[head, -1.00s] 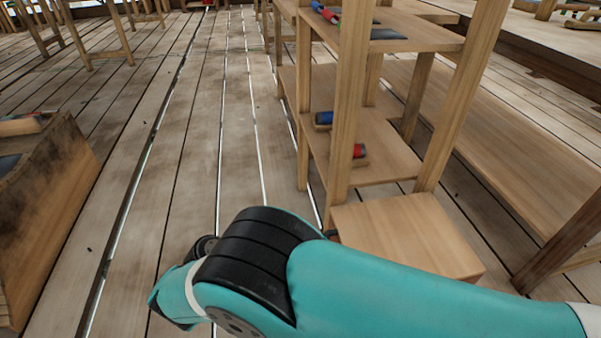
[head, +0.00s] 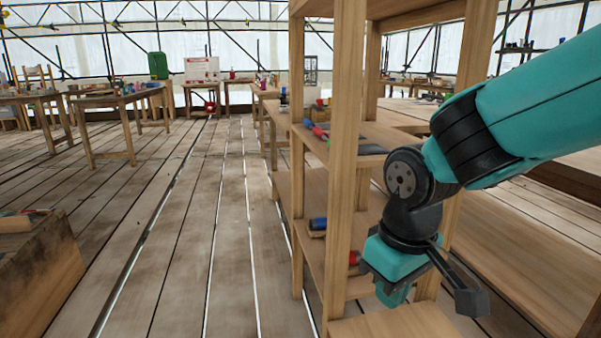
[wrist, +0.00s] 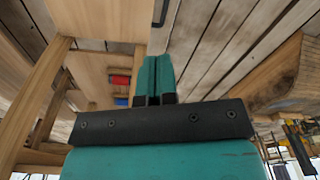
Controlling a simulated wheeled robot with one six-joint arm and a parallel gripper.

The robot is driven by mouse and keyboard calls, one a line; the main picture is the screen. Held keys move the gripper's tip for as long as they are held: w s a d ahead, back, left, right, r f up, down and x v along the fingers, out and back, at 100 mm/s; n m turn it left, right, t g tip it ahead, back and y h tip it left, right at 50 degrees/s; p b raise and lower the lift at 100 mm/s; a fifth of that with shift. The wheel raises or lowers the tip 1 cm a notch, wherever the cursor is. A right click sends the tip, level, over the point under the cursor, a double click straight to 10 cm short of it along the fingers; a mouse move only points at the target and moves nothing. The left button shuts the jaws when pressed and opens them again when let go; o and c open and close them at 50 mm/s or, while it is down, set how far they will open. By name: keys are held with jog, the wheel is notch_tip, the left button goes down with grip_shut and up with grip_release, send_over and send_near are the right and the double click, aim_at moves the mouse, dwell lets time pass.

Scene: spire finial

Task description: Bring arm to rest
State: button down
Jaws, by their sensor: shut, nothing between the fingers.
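My gripper (wrist: 156,80) shows in the wrist view with its two teal fingers pressed together and nothing between them. In the head view my teal and black arm comes in from the right and bends down at the wrist, in front of the wooden shelf unit (head: 346,160). The wrist end hangs beside the shelf's front posts; whether it touches them I cannot tell. The fingertips are not clearly seen in the head view.
Red and blue rolls (head: 317,131) lie on the shelf's upper board, with a blue one (head: 318,224) lower down. A wooden block or bench (head: 45,270) stands at left. The plank floor (head: 190,230) between is clear. Work tables (head: 110,105) stand farther back.

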jog(key=s+d+r+y, duration=0.1)
jog(key=s+r+y, duration=0.1)
jog(key=s, duration=0.5)
jog(key=s+d+r+y, duration=0.2)
jog(key=s, duration=0.5)
notch_tip(320, 180, up, 28)
jog(key=p, duration=2.8)
jog(key=shift+w+a+r+g, duration=0.25)
jog(key=shift+w+a+g, duration=0.05)
jog(key=shift+w+g, duration=0.15)
